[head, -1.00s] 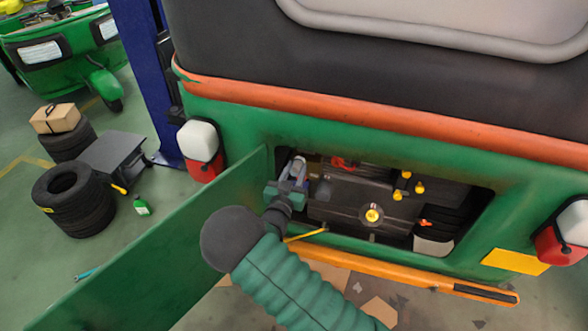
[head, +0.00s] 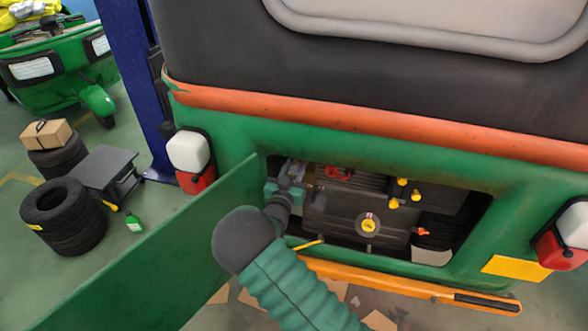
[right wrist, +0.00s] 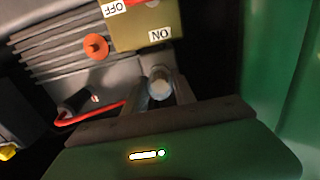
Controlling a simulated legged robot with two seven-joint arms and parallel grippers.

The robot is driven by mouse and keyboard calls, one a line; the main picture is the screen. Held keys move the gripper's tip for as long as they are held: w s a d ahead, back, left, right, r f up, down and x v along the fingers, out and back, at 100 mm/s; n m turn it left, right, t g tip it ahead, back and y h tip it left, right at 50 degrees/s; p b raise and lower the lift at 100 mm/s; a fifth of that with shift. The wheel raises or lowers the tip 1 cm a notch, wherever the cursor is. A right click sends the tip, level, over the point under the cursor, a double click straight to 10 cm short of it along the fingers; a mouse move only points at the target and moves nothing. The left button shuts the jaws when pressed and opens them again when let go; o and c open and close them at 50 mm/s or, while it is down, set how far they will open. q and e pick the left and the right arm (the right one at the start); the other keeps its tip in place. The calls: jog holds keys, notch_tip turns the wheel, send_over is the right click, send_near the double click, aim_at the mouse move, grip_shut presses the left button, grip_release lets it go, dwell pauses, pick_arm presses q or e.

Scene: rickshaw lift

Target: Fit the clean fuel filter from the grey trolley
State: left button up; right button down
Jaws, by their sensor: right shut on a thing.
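My right gripper (head: 290,176) is inside the left end of the open engine bay at the back of the green rickshaw. In the right wrist view its two fingers (right wrist: 160,90) are shut on a small pale, round-ended thing (right wrist: 159,80), which looks like the fuel filter. The fingers hide most of it. Just above it is an olive box (right wrist: 145,28) marked OFF and ON. I cannot tell whether the held thing touches anything. The grey trolley (head: 103,165) stands on the floor at the left. My left gripper is not in view.
The green hatch panel (head: 170,255) hangs open left of the bay. The engine (head: 345,215) has yellow caps and a red part. A red lead (right wrist: 95,115) runs close to my fingers. Tyres (head: 65,215), a green bottle (head: 134,223) and a blue post (head: 135,80) stand left.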

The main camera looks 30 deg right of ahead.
jog(key=shift+s, duration=0.1)
dwell(0.4)
jog(key=shift+b, duration=0.35)
jog(key=shift+w+d+b, duration=0.35)
jog(key=shift+b, duration=0.05)
dwell(1.6)
